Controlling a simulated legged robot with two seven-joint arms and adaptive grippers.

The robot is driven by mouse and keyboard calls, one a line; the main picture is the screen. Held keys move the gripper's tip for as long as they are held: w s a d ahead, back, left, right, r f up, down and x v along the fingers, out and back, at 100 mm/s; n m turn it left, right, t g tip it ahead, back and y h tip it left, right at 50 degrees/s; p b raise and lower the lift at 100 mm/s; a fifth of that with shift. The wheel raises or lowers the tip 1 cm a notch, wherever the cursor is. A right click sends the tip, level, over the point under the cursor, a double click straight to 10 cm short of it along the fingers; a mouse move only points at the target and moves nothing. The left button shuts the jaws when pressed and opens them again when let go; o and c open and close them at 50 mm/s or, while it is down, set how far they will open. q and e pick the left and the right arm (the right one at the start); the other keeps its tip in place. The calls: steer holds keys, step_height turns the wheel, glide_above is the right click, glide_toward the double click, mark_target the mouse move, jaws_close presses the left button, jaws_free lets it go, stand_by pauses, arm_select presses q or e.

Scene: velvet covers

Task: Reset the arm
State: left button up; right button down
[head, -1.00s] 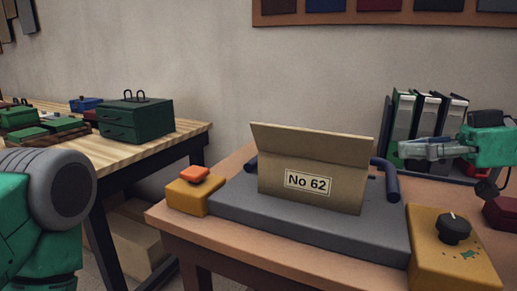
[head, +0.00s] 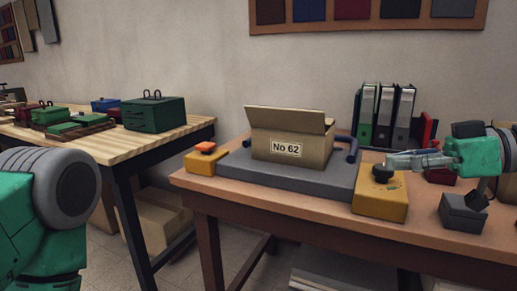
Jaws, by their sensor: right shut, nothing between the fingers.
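My right gripper (head: 408,161) comes in from the right over the brown table (head: 310,210). It is shut and empty, with its fingertips pointing left, at the black knob of the yellow box (head: 381,202) in the picture; I cannot tell whether they touch. My left arm (head: 55,205) shows at the lower left as a green link with a grey joint. Its gripper is out of view.
An open cardboard box marked No 62 (head: 290,145) sits on a grey slab (head: 235,172). A yellow box with an orange button (head: 206,158) stands left of it. Binders (head: 385,115) stand behind. A second table (head: 160,138) holds green boxes. Floor shows between the tables.

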steer(key=a+f+m+g+h+p, duration=0.1)
steer(key=a+f+m+h, duration=0.1)
steer(key=a+f, duration=0.35)
steer(key=a+f+m+g+h+p, duration=0.1)
steer(key=a+f+m+p, duration=0.1)
steer(key=f, duration=0.7)
steer(key=s+d+f+m+g+h+p, duration=0.1)
steer(key=s+f+m+h+p, duration=0.1)
steer(key=s+f, duration=0.4)
steer(key=s+f+m+g+h+p, duration=0.1)
steer(key=s+f+m+h, duration=0.15)
steer(key=f, duration=0.55)
arm_select(q)
step_height(320, 180, up, 10)
steer(key=a+p, duration=0.1)
steer(key=p, duration=0.3)
steer(key=shift+w+a+r+p, duration=0.2)
steer(key=shift+a+p, duration=0.1)
steer(key=shift+p, duration=0.1)
arm_select(e)
steer(key=s+d+f+m+h, duration=0.1)
steer(key=s+d+f+h, duration=0.2)
steer(key=s, duration=0.5)
steer(key=s+d+f+m+g+h, duration=0.1)
steer(key=s+d+f+h, duration=0.2)
steer(key=s+d+f, duration=0.3)
steer(key=shift+s+d+g, duration=0.3)
steer(key=shift+s+d, duration=0.3)
steer(key=shift+s, duration=0.75)
